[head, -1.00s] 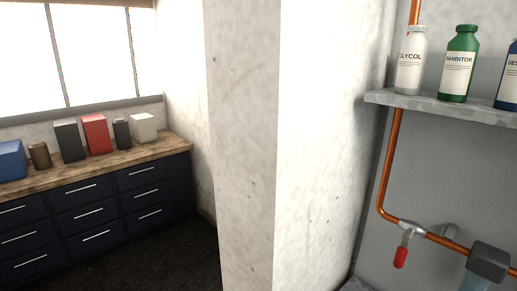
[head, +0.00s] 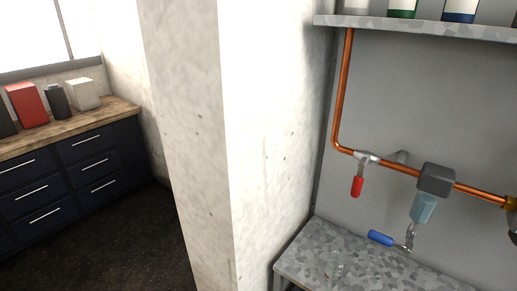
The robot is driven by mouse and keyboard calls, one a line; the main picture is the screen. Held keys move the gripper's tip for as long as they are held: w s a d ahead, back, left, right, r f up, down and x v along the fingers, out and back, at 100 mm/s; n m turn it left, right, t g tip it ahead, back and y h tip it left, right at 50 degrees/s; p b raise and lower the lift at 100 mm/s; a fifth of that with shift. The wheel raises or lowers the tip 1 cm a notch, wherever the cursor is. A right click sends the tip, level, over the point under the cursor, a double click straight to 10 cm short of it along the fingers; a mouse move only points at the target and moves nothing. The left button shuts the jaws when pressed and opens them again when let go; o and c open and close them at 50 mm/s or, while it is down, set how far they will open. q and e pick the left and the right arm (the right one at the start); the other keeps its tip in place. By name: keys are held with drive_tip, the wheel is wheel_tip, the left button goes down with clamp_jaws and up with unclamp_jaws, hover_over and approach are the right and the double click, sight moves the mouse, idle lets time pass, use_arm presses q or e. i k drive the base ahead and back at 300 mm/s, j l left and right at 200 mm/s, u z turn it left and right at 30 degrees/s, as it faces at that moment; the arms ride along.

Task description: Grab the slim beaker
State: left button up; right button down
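I cannot make out a slim beaker for certain. Faint, clear glass-like outlines (head: 338,270) show on the galvanized metal bench (head: 375,262) at the lower right, but they are too indistinct to name. Neither of my grippers is in the head view.
A white wall corner (head: 225,150) stands between the dark drawer cabinet (head: 85,170) and the bench. Above the bench run a copper pipe (head: 340,95), a red-handled valve (head: 357,186), a grey filter housing (head: 436,179) and a blue-handled tap (head: 381,238). A shelf (head: 420,27) holds bottles.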

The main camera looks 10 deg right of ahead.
sight(337, 261)
drive_tip(key=i+l+z, duration=0.1)
drive_tip(key=z, duration=1)
